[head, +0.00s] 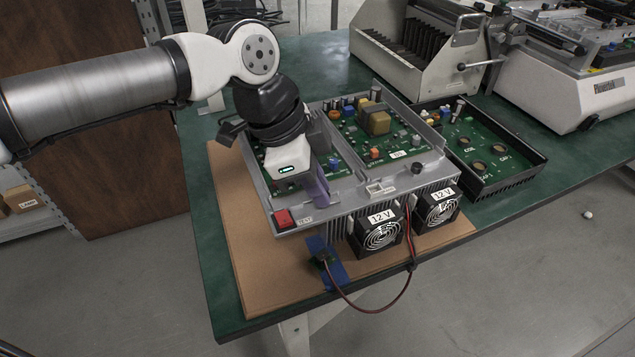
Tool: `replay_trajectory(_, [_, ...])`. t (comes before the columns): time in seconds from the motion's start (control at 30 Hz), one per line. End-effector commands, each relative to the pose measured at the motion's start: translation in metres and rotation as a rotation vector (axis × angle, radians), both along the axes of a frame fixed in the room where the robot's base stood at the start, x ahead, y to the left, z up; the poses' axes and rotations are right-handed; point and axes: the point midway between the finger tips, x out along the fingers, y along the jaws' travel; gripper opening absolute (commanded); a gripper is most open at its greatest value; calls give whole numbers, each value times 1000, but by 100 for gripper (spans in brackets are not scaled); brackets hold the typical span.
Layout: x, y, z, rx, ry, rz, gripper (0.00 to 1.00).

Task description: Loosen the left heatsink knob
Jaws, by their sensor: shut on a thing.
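The open metal unit (350,203) with finned heatsinks lies on a brown board on the green table. My gripper (323,198) reaches down over its front left part, fingers low at the front ledge. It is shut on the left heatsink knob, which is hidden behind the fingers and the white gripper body. The right heatsink knob (417,168), small and black, stands uncovered on the front ledge further right. I cannot tell how far the left knob is turned.
Two 12 V fans (380,236) (437,210) sit on the unit's front. A red switch (283,218) is at its left corner. A cable (372,310) loops from blue tape (328,265). A black tray with a green board (490,150) stands right. The brown board (240,235) is bare at left.

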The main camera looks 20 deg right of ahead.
Motion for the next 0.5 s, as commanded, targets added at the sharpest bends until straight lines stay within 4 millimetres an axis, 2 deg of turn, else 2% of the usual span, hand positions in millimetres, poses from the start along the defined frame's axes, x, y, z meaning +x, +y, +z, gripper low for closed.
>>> replay_trajectory(0.23, [-2,1,-2,4,1,110,0])
replay_trajectory(0.5, [-2,1,-1,4,1,154,0])
